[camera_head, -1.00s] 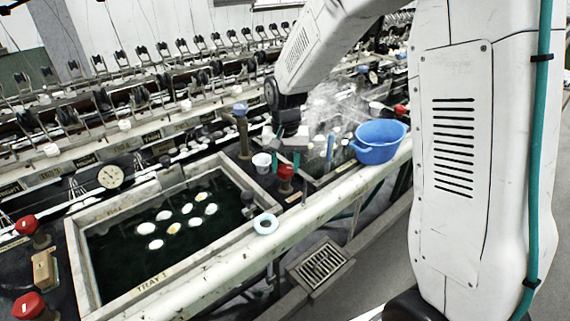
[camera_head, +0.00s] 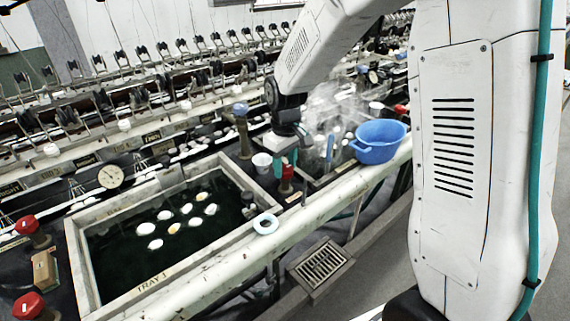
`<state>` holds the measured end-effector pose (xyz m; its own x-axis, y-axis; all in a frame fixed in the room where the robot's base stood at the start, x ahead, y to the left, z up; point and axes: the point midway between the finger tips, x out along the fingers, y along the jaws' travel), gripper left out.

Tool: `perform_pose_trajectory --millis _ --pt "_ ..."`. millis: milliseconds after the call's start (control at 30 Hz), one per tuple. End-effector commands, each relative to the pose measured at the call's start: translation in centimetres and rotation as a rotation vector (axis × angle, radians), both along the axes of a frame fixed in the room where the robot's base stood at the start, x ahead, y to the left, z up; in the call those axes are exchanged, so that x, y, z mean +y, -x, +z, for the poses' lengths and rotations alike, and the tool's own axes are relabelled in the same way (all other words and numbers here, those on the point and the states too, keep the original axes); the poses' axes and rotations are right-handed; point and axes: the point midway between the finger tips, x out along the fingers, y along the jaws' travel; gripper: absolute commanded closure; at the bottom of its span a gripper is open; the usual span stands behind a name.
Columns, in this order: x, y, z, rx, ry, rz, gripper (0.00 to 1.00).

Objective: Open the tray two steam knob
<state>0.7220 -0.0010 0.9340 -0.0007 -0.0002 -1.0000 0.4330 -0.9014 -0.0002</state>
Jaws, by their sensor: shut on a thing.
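The red steam knob (camera_head: 287,173) stands on the dark ledge between the two basins, just left of the steaming basin. My gripper (camera_head: 286,163), with teal fingers, reaches down over it and is shut on it. The fingers and wrist hide the knob's top. The steaming basin (camera_head: 316,187), probably tray two, lies to the right, partly hidden by my arm and a blue tub (camera_head: 378,141). No label on it is readable.
The basin marked TRAY 1 (camera_head: 160,284) holds several white cocoons in dark water. Other red knobs (camera_head: 27,224) stand at far left. A white cup (camera_head: 262,163) and brown pipe (camera_head: 243,135) are close to my gripper. A pale ring (camera_head: 266,224) lies on the front rail.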

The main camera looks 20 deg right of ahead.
Motion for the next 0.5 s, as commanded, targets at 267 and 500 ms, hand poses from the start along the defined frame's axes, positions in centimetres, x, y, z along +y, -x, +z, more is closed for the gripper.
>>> perform_pose_trajectory --millis 267,500 --pt "0.00 -0.08 0.10 -0.002 0.000 0.080 0.82" --pt "0.00 -0.08 0.10 -0.002 0.000 0.095 0.82"
